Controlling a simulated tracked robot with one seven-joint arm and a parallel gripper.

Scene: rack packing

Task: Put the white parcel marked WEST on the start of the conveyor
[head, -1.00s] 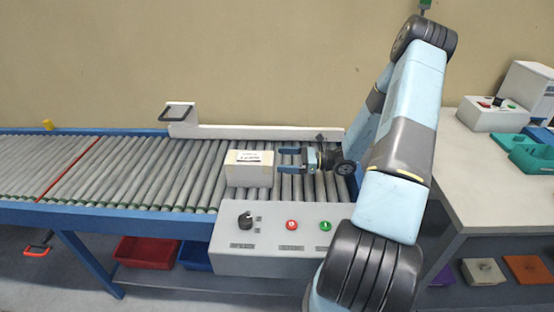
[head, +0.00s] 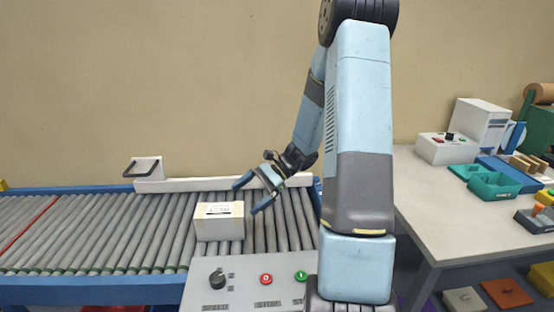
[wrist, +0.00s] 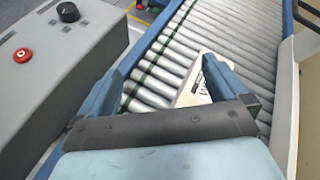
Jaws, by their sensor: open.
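The white parcel (head: 220,226) sits on the rollers of the conveyor (head: 115,228), towards its right end. A label with dark print is on its top; the print is too small to read in the head view. My gripper (head: 244,196) is open and empty, just right of and above the parcel, apart from it. In the wrist view the parcel (wrist: 196,88) lies beyond the open fingers of my gripper (wrist: 160,85), and the right finger covers part of it.
A grey control box (head: 245,282) with a knob and buttons stands at the conveyor's near side. A white guide rail (head: 215,183) runs along the far side. A table (head: 425,205) with teal bins (head: 495,186) is at the right. The rollers left of the parcel are clear.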

